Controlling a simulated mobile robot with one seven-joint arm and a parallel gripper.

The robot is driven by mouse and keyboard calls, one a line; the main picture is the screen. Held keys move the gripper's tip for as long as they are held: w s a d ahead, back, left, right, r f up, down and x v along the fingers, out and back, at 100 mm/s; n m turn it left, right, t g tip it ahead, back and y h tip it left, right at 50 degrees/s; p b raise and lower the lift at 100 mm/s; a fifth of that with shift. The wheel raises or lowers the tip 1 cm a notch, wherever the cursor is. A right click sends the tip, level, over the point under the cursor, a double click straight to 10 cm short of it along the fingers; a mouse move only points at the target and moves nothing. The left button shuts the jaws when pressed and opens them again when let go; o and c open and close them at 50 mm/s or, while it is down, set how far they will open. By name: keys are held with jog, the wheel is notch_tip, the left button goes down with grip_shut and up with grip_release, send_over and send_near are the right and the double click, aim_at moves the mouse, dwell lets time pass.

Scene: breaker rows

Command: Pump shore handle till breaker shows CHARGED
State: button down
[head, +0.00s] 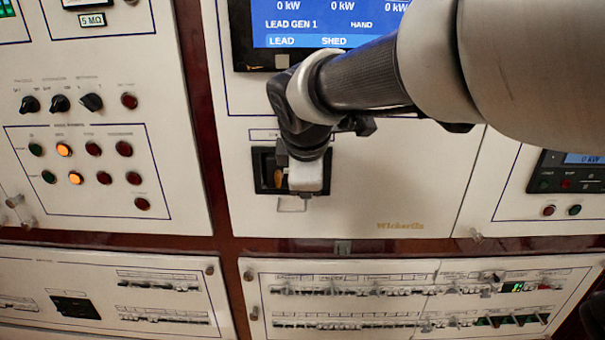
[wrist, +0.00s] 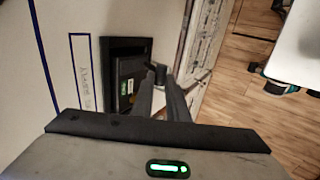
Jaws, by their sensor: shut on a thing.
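The breaker (head: 265,168) is a dark unit set in the white panel below the blue screen, and my gripper covers part of it in the head view. In the wrist view the breaker (wrist: 118,62) shows as a black recessed frame with a small green mark and a pale label, too small to read. My gripper (wrist: 160,78) is at the breaker's front with its fingers shut on a short dark piece, seemingly the shore handle (wrist: 158,69). The fingers hide most of the handle. I cannot read a CHARGED flag.
The blue screen (head: 325,25) reads LEAD GEN 1. Knobs and lamps (head: 75,150) fill the left panel, two of them lit orange. Breaker rows (head: 350,290) run along the lower panels. Open wooden floor (wrist: 235,85) lies to the right in the wrist view.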

jog(key=f+t+b, duration=0.1)
jog(key=b, duration=0.1)
jog(key=s+b, duration=0.1)
jog(key=b, duration=0.1)
jog(key=shift+f+t+b, duration=0.35)
jog(key=shift+t+b, duration=0.05)
jog(key=c, duration=1.7)
grip_release()
jog(key=shift+r, duration=0.1)
jog(key=p+v, duration=0.3)
jog(key=v, duration=1.4)
jog(key=shift+s+a+r, duration=0.1)
jog(key=shift+s+r, duration=0.1)
